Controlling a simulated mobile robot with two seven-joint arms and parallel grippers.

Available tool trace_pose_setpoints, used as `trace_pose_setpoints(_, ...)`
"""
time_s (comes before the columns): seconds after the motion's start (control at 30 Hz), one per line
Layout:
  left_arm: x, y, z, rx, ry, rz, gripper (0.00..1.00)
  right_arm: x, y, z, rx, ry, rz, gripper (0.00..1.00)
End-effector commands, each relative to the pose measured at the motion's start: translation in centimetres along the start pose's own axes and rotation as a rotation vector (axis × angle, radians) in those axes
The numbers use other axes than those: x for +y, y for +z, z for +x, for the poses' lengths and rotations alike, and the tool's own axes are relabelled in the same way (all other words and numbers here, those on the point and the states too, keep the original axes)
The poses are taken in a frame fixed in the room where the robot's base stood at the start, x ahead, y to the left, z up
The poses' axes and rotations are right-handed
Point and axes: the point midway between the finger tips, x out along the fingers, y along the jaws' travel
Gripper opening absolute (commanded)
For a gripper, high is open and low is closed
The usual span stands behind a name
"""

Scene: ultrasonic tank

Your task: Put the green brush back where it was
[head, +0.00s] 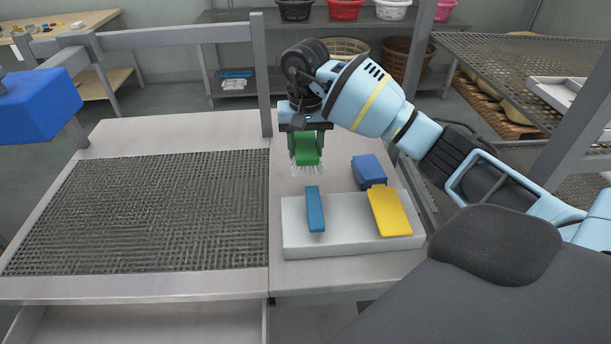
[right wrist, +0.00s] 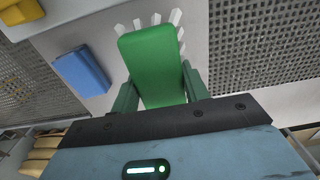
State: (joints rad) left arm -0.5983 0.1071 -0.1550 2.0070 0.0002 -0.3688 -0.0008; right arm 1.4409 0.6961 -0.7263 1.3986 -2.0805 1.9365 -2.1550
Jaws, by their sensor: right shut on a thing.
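My right gripper (head: 306,145) is shut on the green brush (head: 307,150), with its pale bristles pointing down. It holds the brush over the metal counter, behind the white tray (head: 350,245); I cannot tell the exact height. In the right wrist view the green brush (right wrist: 150,60) sits between the two fingers, bristles showing at its far edge. A flat blue piece (head: 315,209) lies at the left on the tray and a yellow piece (head: 389,212) at its right. My left gripper is not in view.
A blue block (head: 369,170) stands behind the tray's right part. A dark mesh grate (head: 150,210) fills the counter's left side. A grey upright post (head: 262,75) rises just left of my right gripper. A wire rack (head: 520,75) stands at the right.

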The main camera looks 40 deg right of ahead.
Motion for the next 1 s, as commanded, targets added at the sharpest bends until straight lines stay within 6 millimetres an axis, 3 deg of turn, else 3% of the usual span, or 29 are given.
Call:
trace_pose_setpoints(0.2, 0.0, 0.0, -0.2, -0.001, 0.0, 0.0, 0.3, 0.0, 0.1, 3.5, -0.002, 0.0, -0.001, 0.24)
trace_pose_setpoints(0.53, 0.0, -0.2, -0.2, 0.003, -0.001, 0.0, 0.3, 0.0, 0.1, 4.6, -0.002, 0.0, -0.001, 0.24)
trace_pose_setpoints(0.8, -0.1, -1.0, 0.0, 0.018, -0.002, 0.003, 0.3, -0.1, 0.1, 7.7, -0.001, -0.001, -0.001, 0.24)
trace_pose_setpoints(1.0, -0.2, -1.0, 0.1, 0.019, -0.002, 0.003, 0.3, 0.0, 0.0, 7.8, 0.001, -0.001, -0.001, 0.24)
